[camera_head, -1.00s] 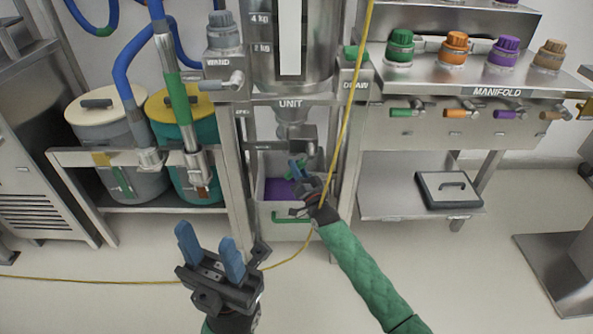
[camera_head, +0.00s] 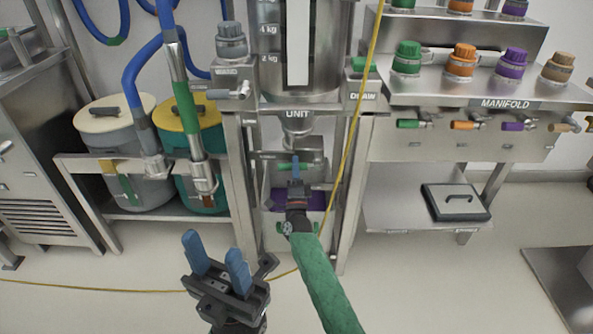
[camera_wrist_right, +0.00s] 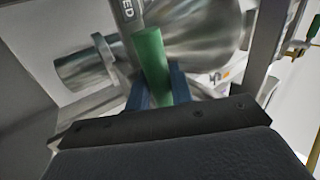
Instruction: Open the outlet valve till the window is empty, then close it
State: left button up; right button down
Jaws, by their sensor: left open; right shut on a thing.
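The unit's outlet valve (camera_head: 300,124) hangs under the steel hopper, with a green lever handle (camera_head: 285,166) below it. My right gripper (camera_head: 296,168) is shut on this handle. In the right wrist view, the green handle (camera_wrist_right: 150,55) stands between the blue fingers (camera_wrist_right: 157,88), beside a grey plate whose lettering ends in "ED". The window (camera_head: 298,40) is a tall pale strip on the hopper, with 4 kg and 2 kg marks; its level cannot be told. My left gripper (camera_head: 217,262) is open and empty in front, low in the view.
A bin (camera_head: 268,240) with purple inside stands under the outlet, partly hidden by my right arm. A yellow cable (camera_head: 352,130) hangs before the unit. The manifold (camera_head: 470,95) stands right, two lidded drums (camera_head: 120,135) left.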

jog(key=shift+r+m+h, duration=0.3)
jog(key=shift+m+h, duration=0.1)
jog(key=shift+m, duration=0.3)
jog(key=shift+w, duration=0.1)
jog(key=c, duration=1.3)
grip_release()
jog(key=shift+d, duration=0.1)
jog(key=shift+s+f, duration=0.15)
jog(key=shift+s, duration=0.05)
jog(key=v, duration=0.7)
jog(key=shift+s+f+p, duration=0.1)
jog(key=shift+s+p, duration=0.1)
jog(key=shift+p, duration=0.15)
